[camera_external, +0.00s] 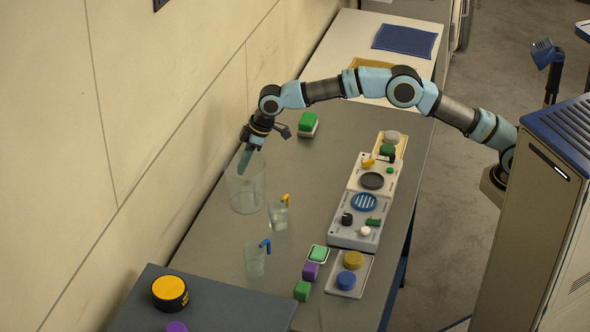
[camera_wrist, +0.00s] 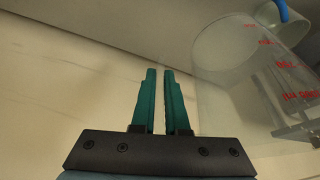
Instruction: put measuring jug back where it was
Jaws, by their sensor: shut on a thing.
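The measuring jug (camera_external: 245,190) is a large clear vessel, upright near the wall at the left side of the grey table. In the wrist view the jug (camera_wrist: 248,100) fills the right side, with red graduation marks. My gripper (camera_external: 243,168) points down at the jug's rim, on its wall side. In the wrist view its two teal fingers (camera_wrist: 161,75) are close together with a narrow gap, shut on the jug. The clear part between them is hard to make out. I cannot tell whether the jug's base touches the table.
Two small clear cups, one with a yellow hook (camera_external: 286,198) and one with a blue hook (camera_external: 265,245), stand in front of the jug. Trays of parts line the right edge; the table's middle is clear.

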